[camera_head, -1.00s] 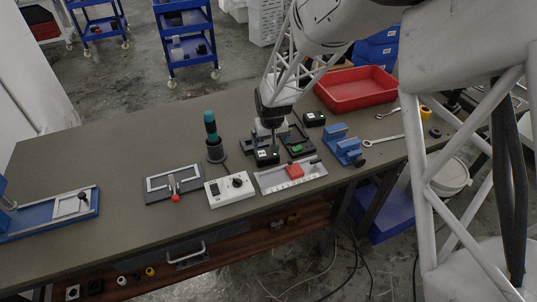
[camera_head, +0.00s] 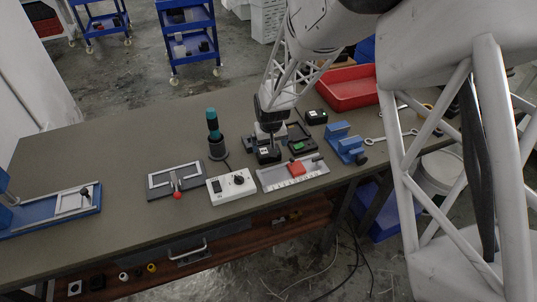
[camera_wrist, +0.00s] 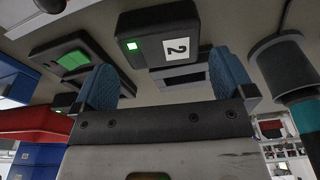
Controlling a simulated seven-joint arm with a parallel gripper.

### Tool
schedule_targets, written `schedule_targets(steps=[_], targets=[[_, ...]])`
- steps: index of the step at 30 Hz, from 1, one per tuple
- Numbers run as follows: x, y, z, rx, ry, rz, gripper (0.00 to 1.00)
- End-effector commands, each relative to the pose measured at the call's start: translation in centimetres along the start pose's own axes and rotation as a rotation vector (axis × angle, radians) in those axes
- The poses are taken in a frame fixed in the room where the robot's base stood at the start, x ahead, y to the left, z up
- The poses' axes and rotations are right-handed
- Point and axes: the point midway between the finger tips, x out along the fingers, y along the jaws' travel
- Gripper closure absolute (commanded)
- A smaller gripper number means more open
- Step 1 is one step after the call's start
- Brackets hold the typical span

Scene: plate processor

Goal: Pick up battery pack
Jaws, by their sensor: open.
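A black battery pack (camera_wrist: 172,35) with a white label reading "2" and a lit green light shows in the wrist view, just beyond my fingertips. It lies on the bench below my gripper (camera_head: 268,140) in the head view, where its labelled end (camera_head: 265,151) shows and the rest is partly hidden. My gripper's blue fingertips (camera_wrist: 164,82) are apart, one toward each side of the pack, with nothing held between them. A second black labelled pack (camera_head: 316,116) lies farther back near the red tray.
A black device with a green screen (camera_head: 299,146) stands close right of my gripper. A teal-handled tool in a grey holder (camera_head: 217,149) stands left. A white control box (camera_head: 231,187), a grey tray with a red block (camera_head: 292,176) and a blue vise (camera_head: 344,143) are nearby. Bench's left middle is clear.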

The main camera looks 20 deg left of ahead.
Motion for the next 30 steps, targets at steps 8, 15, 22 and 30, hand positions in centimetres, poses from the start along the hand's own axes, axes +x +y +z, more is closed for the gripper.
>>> schedule_targets(steps=[8,15,22,30], targets=[[0.1,0.0,0.0,0.0,0.0,0.0,0.0],[1.4,0.0,0.1,0.0,-0.002,0.0,0.0],[3.8,-0.1,0.2,0.0,-0.002,0.0,0.0],[5.2,-0.1,0.1,0.0,0.0,0.0,0.0]])
